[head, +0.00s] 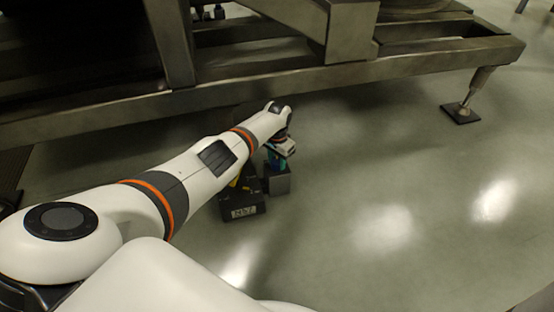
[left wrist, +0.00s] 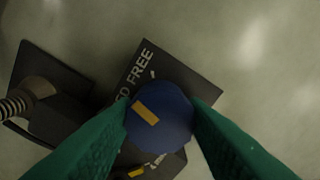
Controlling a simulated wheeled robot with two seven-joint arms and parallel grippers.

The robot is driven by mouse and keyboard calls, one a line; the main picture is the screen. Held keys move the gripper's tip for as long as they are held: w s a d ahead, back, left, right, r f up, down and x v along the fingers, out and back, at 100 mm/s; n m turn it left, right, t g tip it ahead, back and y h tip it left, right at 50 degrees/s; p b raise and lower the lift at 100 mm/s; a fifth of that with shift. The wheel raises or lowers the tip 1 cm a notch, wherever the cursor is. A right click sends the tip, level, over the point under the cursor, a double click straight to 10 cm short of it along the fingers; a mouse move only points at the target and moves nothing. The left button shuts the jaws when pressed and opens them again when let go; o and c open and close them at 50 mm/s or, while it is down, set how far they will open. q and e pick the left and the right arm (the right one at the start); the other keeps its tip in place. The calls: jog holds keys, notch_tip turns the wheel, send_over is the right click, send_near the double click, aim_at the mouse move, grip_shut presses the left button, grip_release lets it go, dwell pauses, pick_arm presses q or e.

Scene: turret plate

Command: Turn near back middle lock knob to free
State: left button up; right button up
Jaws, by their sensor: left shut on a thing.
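The lock knob (left wrist: 165,118) is round and blue with an orange bar on top, seen from above in the left wrist view. It sits on a dark plate (left wrist: 190,72) with the word FREE and partly hidden lettering beside it. The orange bar lies slanted, and I cannot tell which mark it lines up with. My left gripper (left wrist: 160,122) has its green fingers on both sides of the knob, closed on it. In the head view my left gripper (head: 279,160) is low, over a grey block (head: 279,183), and hides most of the knob.
A dark box with a white label (head: 243,212) stands on the floor beside the block. A large metal frame (head: 400,72) crosses above and behind, with a foot pad (head: 460,113) at the right. The floor (head: 400,190) to the right is clear.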

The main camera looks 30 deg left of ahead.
pick_arm(q)
jog(key=m, duration=0.3)
jog(key=shift+m, duration=1.9)
jog(key=o, duration=1)
jog(key=shift+c, duration=0.2)
